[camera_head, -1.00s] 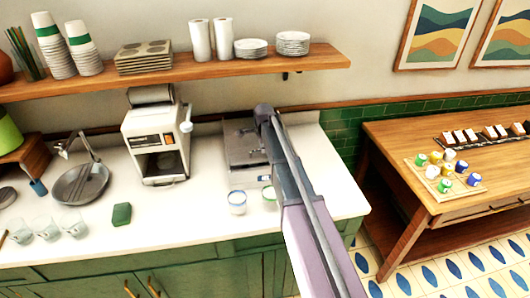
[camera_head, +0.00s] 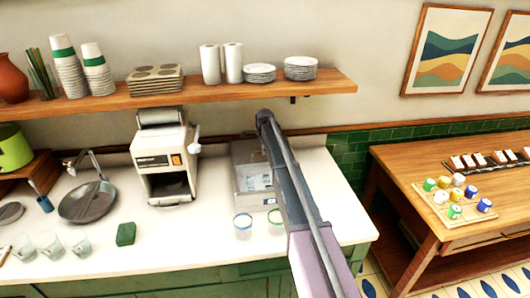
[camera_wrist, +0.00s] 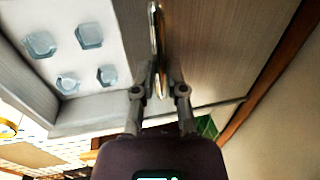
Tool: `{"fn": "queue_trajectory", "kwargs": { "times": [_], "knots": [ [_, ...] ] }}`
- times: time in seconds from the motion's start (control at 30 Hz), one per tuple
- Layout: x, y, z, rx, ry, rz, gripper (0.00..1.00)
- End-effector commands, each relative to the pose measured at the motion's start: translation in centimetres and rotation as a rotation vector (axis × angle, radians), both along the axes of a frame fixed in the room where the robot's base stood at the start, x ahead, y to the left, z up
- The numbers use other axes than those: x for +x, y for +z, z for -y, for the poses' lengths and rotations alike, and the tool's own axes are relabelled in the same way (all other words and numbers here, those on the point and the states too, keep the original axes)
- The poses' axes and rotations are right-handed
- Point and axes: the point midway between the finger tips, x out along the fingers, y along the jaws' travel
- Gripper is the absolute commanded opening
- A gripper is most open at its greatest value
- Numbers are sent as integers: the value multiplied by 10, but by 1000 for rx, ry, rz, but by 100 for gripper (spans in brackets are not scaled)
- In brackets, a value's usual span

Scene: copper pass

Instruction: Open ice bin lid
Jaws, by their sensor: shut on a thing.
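The ice bin (camera_head: 240,160) is a grey metal box set in the white counter, left of my arm. Its open part shows pale ice cubes (camera_head: 256,181), and several cubes also show in the wrist view (camera_wrist: 89,36). In the wrist view, a grey lid panel (camera_wrist: 215,45) lies to the right of the ice. My gripper (camera_wrist: 161,80) is shut on the shiny metal bar handle (camera_wrist: 155,30) beside the lid. In the head view, my arm hides the gripper, the handle and much of the lid.
A shelf (camera_head: 200,95) with cups and plates runs above. A wooden table (camera_head: 395,165) is at right.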

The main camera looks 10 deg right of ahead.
Motion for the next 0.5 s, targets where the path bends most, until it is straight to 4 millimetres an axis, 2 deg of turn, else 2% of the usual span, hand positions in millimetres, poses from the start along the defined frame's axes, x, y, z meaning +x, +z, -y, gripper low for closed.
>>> {"fn": "queue_trajectory", "kwargs": {
  "times": [0.1,0.13,0.23,0.5],
  "knots": [
    [-1,0,-1,1,0,-1,0],
    [-1,0,-1,1,0,-1,20],
    [-1,0,-1,1,0,-1,49],
    [0,0,0,1,0,0,51]
  ]
}}
